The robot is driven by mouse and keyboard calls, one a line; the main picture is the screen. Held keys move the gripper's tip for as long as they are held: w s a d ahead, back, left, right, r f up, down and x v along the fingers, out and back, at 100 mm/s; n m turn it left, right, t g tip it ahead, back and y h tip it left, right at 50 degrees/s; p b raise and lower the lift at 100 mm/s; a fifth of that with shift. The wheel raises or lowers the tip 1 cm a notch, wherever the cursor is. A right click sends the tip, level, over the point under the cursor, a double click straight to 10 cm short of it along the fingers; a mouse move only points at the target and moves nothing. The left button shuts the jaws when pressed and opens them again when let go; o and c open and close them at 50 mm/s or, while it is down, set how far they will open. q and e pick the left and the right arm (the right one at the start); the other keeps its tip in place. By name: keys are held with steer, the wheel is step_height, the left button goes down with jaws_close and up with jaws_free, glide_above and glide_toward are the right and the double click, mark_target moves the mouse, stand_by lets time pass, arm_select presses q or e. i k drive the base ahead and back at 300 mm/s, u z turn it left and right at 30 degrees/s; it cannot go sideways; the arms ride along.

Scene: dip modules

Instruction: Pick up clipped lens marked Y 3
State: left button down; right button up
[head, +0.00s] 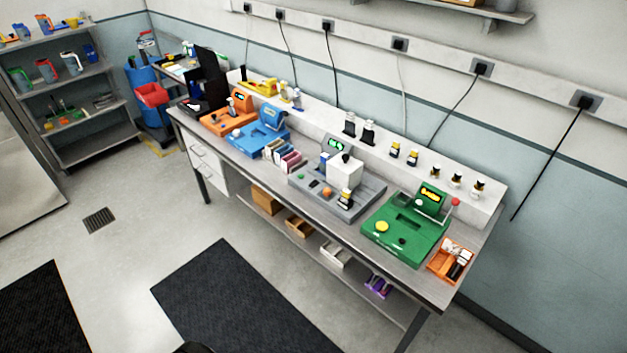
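No marking Y 3 can be read at this size, so I cannot tell which small piece is the clipped lens. Small dark pieces with yellow parts stand on the white ledge behind the bench, one (395,150) beside another (413,158). Several dark-and-white pieces (456,181) stand further right on the ledge. Two taller black pieces, one of them (349,126) on the left, stand left of these. A similar small piece (345,198) sits on the front of the grey module (368,200). Neither of my grippers is in view.
The long bench (335,233) also holds a green module (390,243), a blue module (245,139), an orange module (213,124) and an orange tray (436,268) at the right end. Drawers and bins sit beneath. The floor (150,235) in front is clear, with dark mats.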

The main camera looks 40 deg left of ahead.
mark_target(324, 158)
steer(key=k, duration=0.5)
steer(key=u, duration=1.45)
steer(key=i, duration=0.4)
steer(key=u, duration=0.05)
